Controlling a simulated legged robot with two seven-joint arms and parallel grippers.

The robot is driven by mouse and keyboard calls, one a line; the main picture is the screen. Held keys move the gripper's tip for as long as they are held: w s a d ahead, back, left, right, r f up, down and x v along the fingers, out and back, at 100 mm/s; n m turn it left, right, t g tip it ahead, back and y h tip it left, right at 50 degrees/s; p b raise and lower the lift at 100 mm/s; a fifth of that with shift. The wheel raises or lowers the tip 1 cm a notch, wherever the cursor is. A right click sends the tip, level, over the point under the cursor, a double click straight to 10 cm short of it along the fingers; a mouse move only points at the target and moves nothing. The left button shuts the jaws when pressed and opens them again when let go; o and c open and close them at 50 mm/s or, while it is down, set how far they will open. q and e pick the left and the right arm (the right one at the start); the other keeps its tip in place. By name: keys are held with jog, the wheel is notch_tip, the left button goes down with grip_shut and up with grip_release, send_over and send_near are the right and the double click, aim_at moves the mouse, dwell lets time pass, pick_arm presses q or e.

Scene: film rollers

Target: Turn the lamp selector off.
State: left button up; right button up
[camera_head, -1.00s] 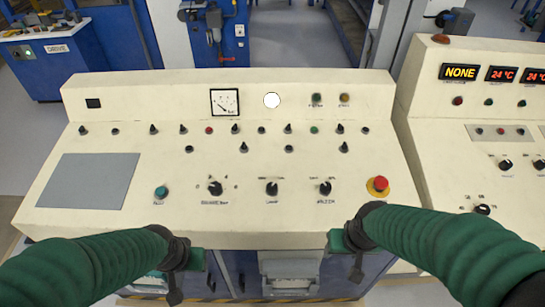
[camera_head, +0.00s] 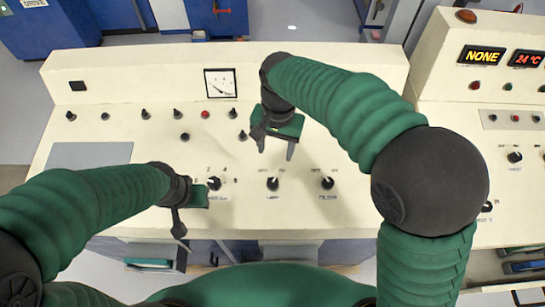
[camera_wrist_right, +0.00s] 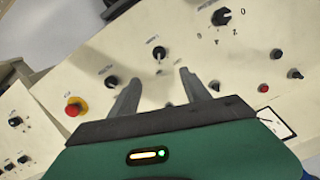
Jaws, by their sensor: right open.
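The lamp selector (camera_head: 272,184) is a black knob in the middle of the cream console's front row, with a small label below it. In the right wrist view a black knob (camera_wrist_right: 160,52), apparently the same one, lies ahead between the fingers. Its exact pointer setting is too small to tell. My right gripper (camera_head: 276,148) is open and empty, above the panel and behind the knob, apart from it. It also shows in the right wrist view (camera_wrist_right: 159,80). My left gripper (camera_head: 180,225) hangs at the console's front left edge; its finger opening is unclear.
A several-position knob (camera_head: 214,184) is left of the selector and another knob (camera_head: 327,183) is right. Small switches and a gauge (camera_head: 220,83) stand behind. A red emergency button (camera_wrist_right: 75,108) shows in the wrist view. My right arm covers the panel's right part.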

send_near(273, 180)
notch_tip(273, 180, down, 8)
jog(key=shift+a+r+p, duration=0.1)
jog(key=shift+a+p, duration=0.05)
jog(key=shift+p, duration=0.3)
jog(key=shift+s+f, duration=0.1)
jog(key=shift+f, duration=0.4)
jog(key=c, duration=0.4)
pick_arm(q)
jog(key=shift+v, duration=0.8)
pick_arm(e)
grip_shut()
